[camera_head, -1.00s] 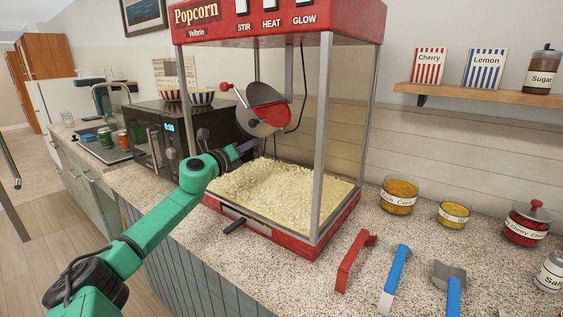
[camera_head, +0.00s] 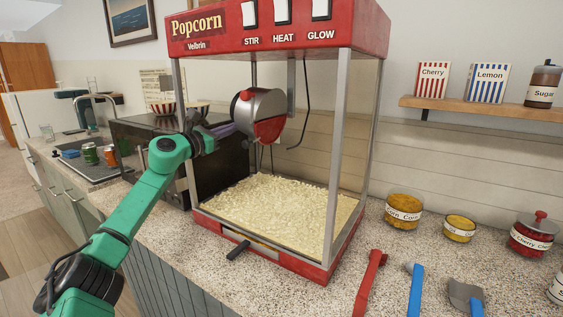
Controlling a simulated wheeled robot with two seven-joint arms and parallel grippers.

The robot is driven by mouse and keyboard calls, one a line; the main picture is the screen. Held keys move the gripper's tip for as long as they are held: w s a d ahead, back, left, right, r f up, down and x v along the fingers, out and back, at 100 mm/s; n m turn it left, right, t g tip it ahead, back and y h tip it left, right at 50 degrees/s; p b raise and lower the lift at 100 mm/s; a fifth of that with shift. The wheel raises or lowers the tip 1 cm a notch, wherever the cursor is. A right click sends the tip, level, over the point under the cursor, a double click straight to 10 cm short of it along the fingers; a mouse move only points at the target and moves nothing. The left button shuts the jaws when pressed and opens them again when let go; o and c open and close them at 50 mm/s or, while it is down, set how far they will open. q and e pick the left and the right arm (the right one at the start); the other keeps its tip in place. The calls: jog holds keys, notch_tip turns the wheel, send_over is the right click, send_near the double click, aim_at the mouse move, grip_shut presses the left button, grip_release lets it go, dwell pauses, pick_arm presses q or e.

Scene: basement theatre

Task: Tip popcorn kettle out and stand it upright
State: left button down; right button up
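The popcorn kettle (camera_head: 262,104), a metal drum with a red lid (camera_head: 268,131), hangs inside the red popcorn machine (camera_head: 282,34). It is tipped, with its lid side facing down and right. A red knob (camera_head: 246,95) shows at the kettle's upper left. My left gripper (camera_head: 228,129) reaches in from the left, its fingertips against or just in front of the kettle's left side, below the knob. Whether its fingers are open or shut is unclear. Popcorn (camera_head: 275,203) covers the cabinet floor under the kettle. My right gripper is out of view.
Metal posts (camera_head: 334,160) frame the cabinet, and a black cable (camera_head: 305,105) hangs inside. A microwave (camera_head: 150,150) stands behind my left arm. Jars (camera_head: 404,211), a red-handled tool (camera_head: 370,285), a blue-handled tool (camera_head: 415,290) and a scoop (camera_head: 463,296) occupy the counter at right.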

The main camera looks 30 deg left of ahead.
pick_arm(q)
jog(key=shift+a+r+m+p, duration=0.15)
jog(key=shift+r+m+p, duration=0.3)
jog(key=shift+r, duration=0.75)
jog(key=shift+n, duration=0.25)
